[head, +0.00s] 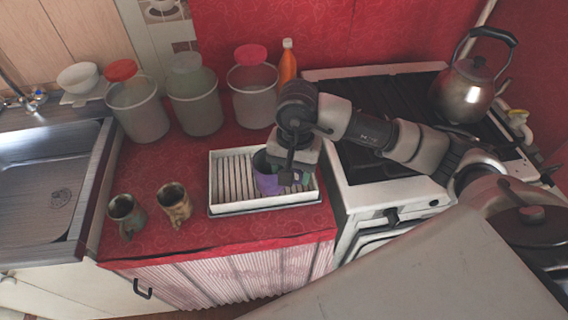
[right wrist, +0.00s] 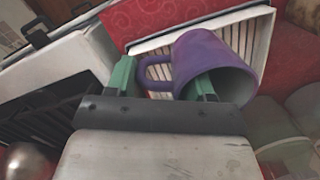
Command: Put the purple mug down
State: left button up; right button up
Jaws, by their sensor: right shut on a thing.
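The purple mug (head: 267,183) is at the slatted white tray (head: 231,181) on the red counter, partly hidden by my right gripper (head: 289,178). In the right wrist view the mug (right wrist: 207,52) lies tilted, its open mouth towards the camera and its handle at the left. My right gripper (right wrist: 163,82) has green fingers, one at the mouth and the other beyond the handle; it is shut on the mug. The tray's slats (right wrist: 250,38) show behind the mug. I cannot tell whether the mug touches them. My left gripper is not in view.
Two brownish mugs (head: 126,214) (head: 174,204) stand left of the tray. Several canisters (head: 194,100) and an orange bottle (head: 288,64) stand behind it. The stove with a kettle (head: 467,89) is at the right, the sink (head: 48,190) at the left. The counter's front strip is clear.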

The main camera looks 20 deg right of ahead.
jog(key=w+f+p, duration=0.1)
jog(key=w+f, duration=0.2)
jog(key=w+f+p, duration=0.1)
jog(key=w+f, duration=0.2)
jog(key=w+d+f+p, duration=0.1)
jog(key=w+f, duration=0.2)
jog(key=shift+w, duration=0.3)
jog(key=shift+f, duration=0.35)
jog(key=shift+f, duration=0.15)
jog(key=o, duration=1.3)
